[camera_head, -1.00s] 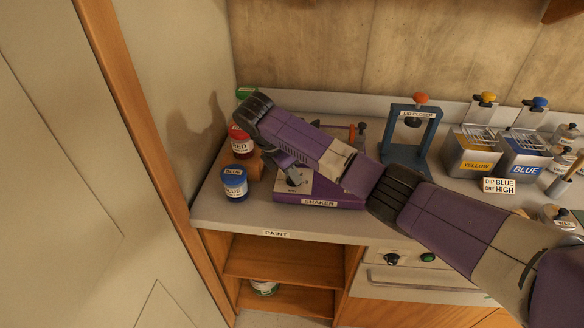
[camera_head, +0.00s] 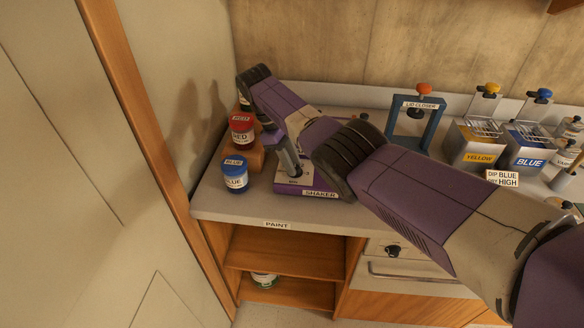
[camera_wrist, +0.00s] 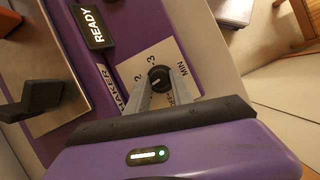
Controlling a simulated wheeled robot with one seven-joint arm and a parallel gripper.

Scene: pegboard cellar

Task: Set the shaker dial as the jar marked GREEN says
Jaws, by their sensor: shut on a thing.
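The purple shaker (camera_head: 335,196) stands on the counter under my arm, its SHAKER label facing front. In the wrist view its body (camera_wrist: 125,20) carries a pale dial plate (camera_wrist: 180,62) marked MIN with numbers including 2 and 3. My gripper (camera_wrist: 163,84) is shut on the small black dial knob (camera_wrist: 159,77), one finger on each side. In the head view my gripper (camera_head: 291,172) points down at the shaker's front left. The jar at the back left (camera_head: 244,104) shows a little green; my arm hides most of it, and its writing cannot be read.
A red jar (camera_head: 241,130) and a blue jar (camera_head: 235,175) stand left of the shaker, close to my gripper. A dark READY sign (camera_wrist: 93,26) is on the shaker. The lid closer (camera_head: 431,130), yellow bin (camera_head: 470,150) and blue bin (camera_head: 524,158) stand to the right.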

